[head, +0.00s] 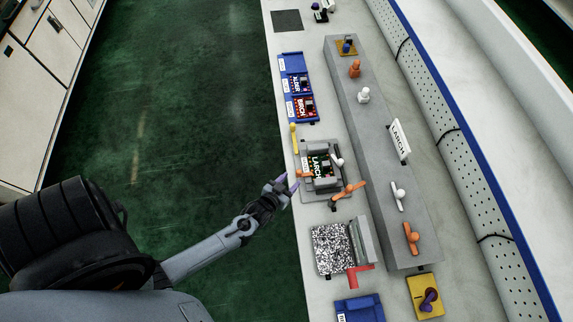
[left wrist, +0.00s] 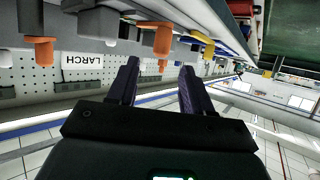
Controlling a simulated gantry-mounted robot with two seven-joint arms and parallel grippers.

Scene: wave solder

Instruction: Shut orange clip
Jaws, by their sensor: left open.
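A grey fixture (head: 335,189) holds a green board marked LARCH (head: 318,167). An orange clip (head: 348,190) sticks out at its near right corner, its arm slanting outward. Another small orange part (head: 302,174) shows at the fixture's left edge. Whether each clip is latched is too small to tell. My left gripper (head: 289,184) is just left of the fixture, at the bench edge, apart from the clips. In the left wrist view its two dark fingers (left wrist: 160,68) are spread with nothing between them; an orange part (left wrist: 162,38) shows beyond them. My right gripper is not in view.
A grey ledge (head: 375,145) behind bears a LARCH sign (head: 400,140) and several orange and white parts. A blue tray (head: 284,72) and a speckled plate (head: 333,249) flank the fixture.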

